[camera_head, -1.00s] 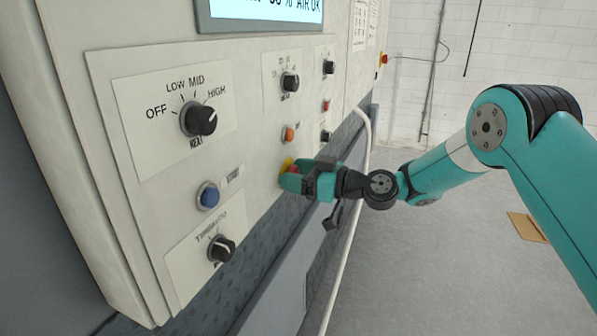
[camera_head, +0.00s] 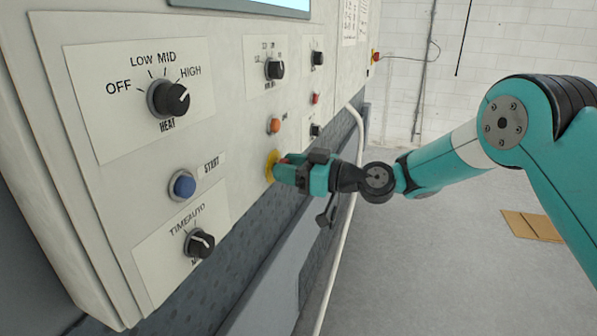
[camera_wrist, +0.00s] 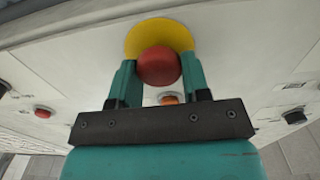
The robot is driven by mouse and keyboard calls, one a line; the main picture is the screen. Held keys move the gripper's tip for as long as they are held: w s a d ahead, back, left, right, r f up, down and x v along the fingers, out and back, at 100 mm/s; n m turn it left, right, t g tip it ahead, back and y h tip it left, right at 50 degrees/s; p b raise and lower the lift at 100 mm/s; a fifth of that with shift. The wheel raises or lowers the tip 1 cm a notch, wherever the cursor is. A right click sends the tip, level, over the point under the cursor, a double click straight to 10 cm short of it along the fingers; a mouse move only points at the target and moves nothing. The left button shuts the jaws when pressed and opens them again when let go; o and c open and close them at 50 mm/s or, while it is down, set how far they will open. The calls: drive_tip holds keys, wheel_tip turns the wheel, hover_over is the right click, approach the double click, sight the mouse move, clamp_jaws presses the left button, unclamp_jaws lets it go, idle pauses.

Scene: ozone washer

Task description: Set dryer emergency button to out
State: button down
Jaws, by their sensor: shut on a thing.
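The dryer emergency button is a red mushroom knob (camera_wrist: 158,67) on a yellow round base (camera_wrist: 160,36), seen in the wrist view between my fingertips. In the head view the yellow base (camera_head: 271,165) shows on the panel's lower right, and the red knob is mostly hidden by my fingers. My gripper (camera_head: 284,170) is shut on the red knob, one teal finger on each side; the fingers also show in the wrist view (camera_wrist: 158,80). How far the knob stands out from its base is hard to tell.
The dryer panel (camera_head: 120,225) holds a heat dial (camera_head: 168,98), a blue start button (camera_head: 182,186), a time dial (camera_head: 199,243) and an orange button (camera_head: 273,126) just above the emergency button. A pale hose (camera_head: 343,230) runs down beyond my gripper. The floor to the right is mostly clear.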

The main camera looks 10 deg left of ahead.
drive_tip(key=c, duration=1)
unclamp_jaws()
drive_tip(key=shift+c, duration=0.2)
drive_tip(key=o, duration=0.4)
drive_tip(key=shift+s+d, duration=0.1)
drive_tip(key=shift+d, duration=0.1)
drive_tip(key=shift+c, duration=0.2)
drive_tip(key=shift+o, duration=0.3)
drive_tip(key=shift+a, duration=0.1)
drive_tip(key=b+v, duration=1.1)
drive_tip(key=v, duration=0.6)
drive_tip(key=shift+d, duration=0.3)
drive_tip(key=shift+a+r, duration=0.1)
